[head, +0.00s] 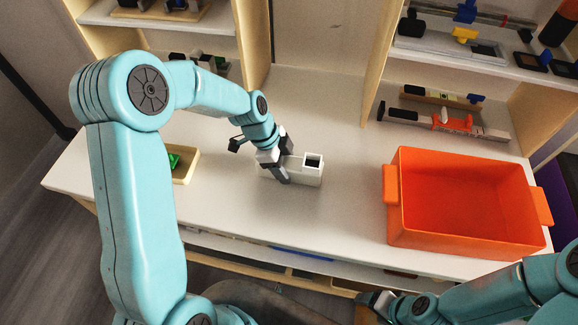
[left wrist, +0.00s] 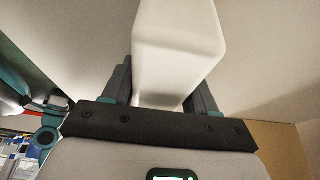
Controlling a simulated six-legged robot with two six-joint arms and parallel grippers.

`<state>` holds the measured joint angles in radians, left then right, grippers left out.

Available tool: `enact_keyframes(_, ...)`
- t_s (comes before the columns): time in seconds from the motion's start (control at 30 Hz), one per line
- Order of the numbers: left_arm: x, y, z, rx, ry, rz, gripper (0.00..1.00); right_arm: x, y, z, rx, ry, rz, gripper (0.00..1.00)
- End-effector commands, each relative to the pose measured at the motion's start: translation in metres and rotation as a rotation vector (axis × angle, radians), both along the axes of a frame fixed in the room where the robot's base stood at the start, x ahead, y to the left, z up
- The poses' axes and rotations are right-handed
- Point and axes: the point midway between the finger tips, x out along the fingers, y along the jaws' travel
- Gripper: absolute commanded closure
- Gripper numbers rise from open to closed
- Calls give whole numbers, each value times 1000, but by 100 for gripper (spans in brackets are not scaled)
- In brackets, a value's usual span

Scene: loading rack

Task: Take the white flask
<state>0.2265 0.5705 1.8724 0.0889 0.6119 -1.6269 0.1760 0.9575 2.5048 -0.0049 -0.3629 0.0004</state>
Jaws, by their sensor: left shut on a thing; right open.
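The white flask (head: 312,175) is a pale, boxy thing with a dark square opening, at the middle of the white counter in the head view. My left gripper (head: 281,172) is shut on it, with its fingers at the flask's left part. In the left wrist view the white flask (left wrist: 180,45) stands large between the two dark fingers of my left gripper (left wrist: 162,88). Part of the flask is hidden behind the gripper. I cannot tell whether it touches the counter. My right gripper (head: 378,302) is open at the bottom of the head view, below the counter's front edge.
A large orange bin (head: 394,210) stands on the right of the counter (head: 345,225). A shallow tan tray (head: 188,166) with a green thing is at the left. Shelves (head: 445,60) with tools and parts rise behind. The counter between flask and bin is clear.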

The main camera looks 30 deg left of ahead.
Motion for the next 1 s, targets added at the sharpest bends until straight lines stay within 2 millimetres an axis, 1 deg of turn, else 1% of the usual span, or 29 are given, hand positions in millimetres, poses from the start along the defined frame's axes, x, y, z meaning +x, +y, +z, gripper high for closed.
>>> enact_keyframes(0.17,1,0,6,1,-3,0,81,0,0,-1,0,0,0,27)
enact_keyframes(0.27,1,0,15,0,-5,-1,81,0,0,-3,0,0,0,27)
enact_keyframes(0.37,1,0,31,1,-7,1,81,0,0,-5,0,0,0,27)
enact_keyframes(0.8,1,0,127,0,-8,0,81,0,0,-15,0,0,0,27)
enact_keyframes(1.0,1,0,164,-1,-5,-1,81,0,0,-16,0,0,0,27)
